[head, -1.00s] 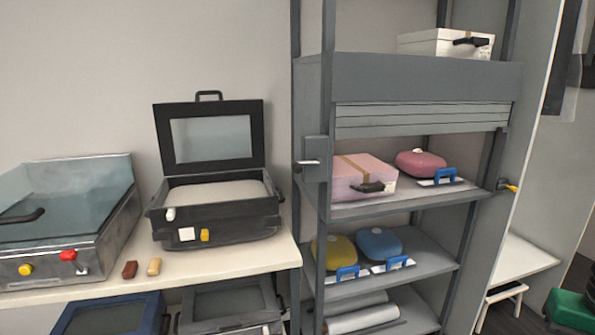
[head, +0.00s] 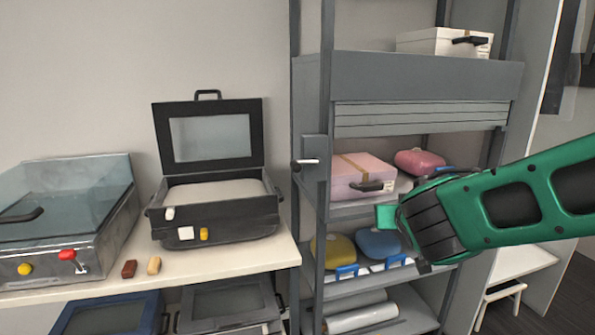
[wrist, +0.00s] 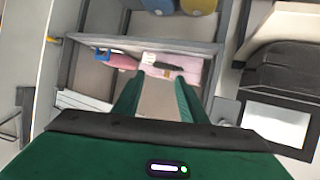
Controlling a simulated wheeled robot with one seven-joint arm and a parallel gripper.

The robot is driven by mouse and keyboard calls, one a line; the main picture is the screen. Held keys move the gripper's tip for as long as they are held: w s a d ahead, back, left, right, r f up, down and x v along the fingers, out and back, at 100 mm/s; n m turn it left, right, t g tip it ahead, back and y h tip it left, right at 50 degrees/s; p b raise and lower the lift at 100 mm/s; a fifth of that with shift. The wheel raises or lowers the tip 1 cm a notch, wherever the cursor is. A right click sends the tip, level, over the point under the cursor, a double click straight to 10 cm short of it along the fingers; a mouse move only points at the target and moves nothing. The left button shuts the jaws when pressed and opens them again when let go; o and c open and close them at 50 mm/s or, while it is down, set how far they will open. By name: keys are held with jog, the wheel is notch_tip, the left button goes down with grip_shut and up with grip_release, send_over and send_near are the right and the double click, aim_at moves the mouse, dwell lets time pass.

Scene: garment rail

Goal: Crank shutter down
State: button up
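The grey slatted shutter (head: 420,118) hangs under the rail unit's upper panel. It is rolled partly down, with the compartment below it open. The crank (head: 308,162), a light grip on a dark arm, sits on a grey box (head: 315,150) on the unit's left post. My gripper (head: 390,216) is in front of the shelves, right of and below the crank, and apart from it. In the wrist view my gripper (wrist: 158,98) has its two green fingers spread with nothing between them.
Behind my gripper, the shelf holds a pink box (head: 362,177) and a pink case (head: 420,161). Yellow (head: 332,250) and blue (head: 375,243) cases lie below. A table (head: 265,252) with an open black case (head: 215,220) stands left. A white box (head: 445,43) sits on top.

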jog(key=w+a+r+n+t+y, duration=0.1)
jog(key=a+r+n+t+y, duration=0.25)
jog(key=a, duration=0.85)
jog(key=n+y, duration=0.1)
jog(key=y, duration=0.2)
send_near(297, 169)
jog(key=shift+t, duration=0.35)
jog(key=x, duration=1.1)
jog(key=shift+f, duration=0.3)
grip_shut()
jog(key=shift+y, duration=0.25)
